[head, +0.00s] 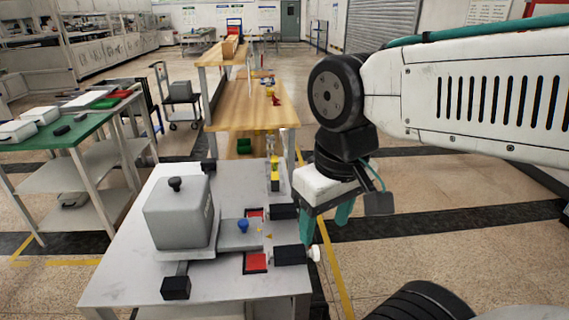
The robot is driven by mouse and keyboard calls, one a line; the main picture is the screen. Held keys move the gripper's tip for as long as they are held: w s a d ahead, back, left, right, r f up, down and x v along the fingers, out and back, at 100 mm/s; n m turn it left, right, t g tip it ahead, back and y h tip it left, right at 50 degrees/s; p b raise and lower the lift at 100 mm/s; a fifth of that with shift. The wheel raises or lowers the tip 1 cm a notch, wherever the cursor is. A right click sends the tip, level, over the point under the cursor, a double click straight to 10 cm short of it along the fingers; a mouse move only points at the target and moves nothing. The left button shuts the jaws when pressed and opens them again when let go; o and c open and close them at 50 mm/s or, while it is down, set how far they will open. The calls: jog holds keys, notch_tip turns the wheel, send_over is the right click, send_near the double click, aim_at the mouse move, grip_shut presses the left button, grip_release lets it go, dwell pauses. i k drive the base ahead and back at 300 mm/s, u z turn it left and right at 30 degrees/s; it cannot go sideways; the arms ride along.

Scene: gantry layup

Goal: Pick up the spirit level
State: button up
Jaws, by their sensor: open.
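No spirit level can be made out for certain. A slim yellow and black item (275,178) lies at the back right edge of the grey table and may be it, but it is too small to tell. My gripper (324,233) hangs from the arm beyond the right edge of the grey table. Its two teal fingers point down, apart, with nothing visible between them. In the picture it is to the right of and below the yellow item, and the two are apart.
The grey table (125,272) bears a grey block with a black knob (178,222), a small plate with a blue knob (242,233), red pads (256,263) and black clamps (290,255). A wooden bench (225,115) stands behind. A green-topped table (65,138) stands left.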

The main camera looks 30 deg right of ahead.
aim_at(275, 179)
jog(key=z, duration=2.4)
jog(key=i, duration=1.75)
jog(key=u, duration=2.15)
